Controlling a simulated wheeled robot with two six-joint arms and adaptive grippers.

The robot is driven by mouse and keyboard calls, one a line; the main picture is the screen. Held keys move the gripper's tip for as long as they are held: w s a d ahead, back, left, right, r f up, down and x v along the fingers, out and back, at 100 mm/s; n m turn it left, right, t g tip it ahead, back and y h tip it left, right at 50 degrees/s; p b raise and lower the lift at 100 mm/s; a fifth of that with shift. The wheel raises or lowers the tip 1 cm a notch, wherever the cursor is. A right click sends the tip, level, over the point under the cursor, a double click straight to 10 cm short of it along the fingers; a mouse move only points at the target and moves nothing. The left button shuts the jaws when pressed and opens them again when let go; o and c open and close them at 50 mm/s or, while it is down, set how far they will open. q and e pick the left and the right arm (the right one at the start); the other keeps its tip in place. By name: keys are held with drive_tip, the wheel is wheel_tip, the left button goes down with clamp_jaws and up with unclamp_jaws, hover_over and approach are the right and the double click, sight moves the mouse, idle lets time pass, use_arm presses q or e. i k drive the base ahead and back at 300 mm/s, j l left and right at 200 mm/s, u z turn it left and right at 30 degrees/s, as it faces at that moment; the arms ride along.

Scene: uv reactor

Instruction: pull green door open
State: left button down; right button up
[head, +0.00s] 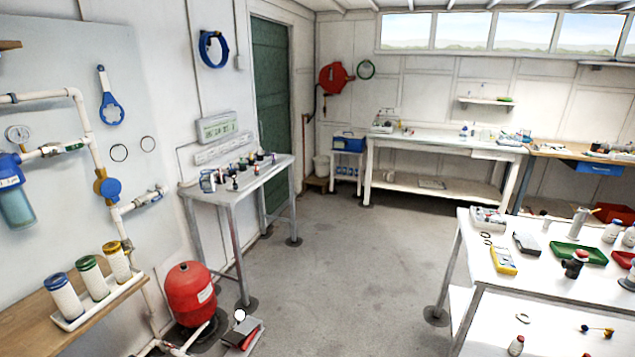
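The green door (270,95) stands in the left wall towards the far corner of the room. It looks shut in its frame. Its lower part is partly hidden behind a narrow white table (235,180). I cannot make out a handle on it at this size. Neither of my grippers shows in the head view.
A red tank (191,292) stands on the floor at lower left, with a dark red-edged object (243,335) beside it. A white bench (545,285) with tools fills the right. A workbench (445,145) lines the back wall. The grey floor (340,270) between is clear.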

sight(269, 38)
drive_tip(key=i, duration=3.4)
drive_tip(key=i+l+u, duration=0.15)
drive_tip(key=i+u, duration=0.25)
drive_tip(key=i, duration=0.25)
drive_tip(key=i+l+u, duration=0.35)
drive_tip(key=i, duration=0.3)
drive_tip(key=i+l+u, duration=1.05)
drive_tip(key=l+u, duration=0.2)
drive_tip(key=i+l+u, duration=0.1)
drive_tip(key=l+u, duration=0.2)
drive_tip(key=l, duration=0.2)
drive_tip(key=i+l+u, duration=0.1)
drive_tip(key=l+u, duration=0.45)
drive_tip(key=l, duration=0.3)
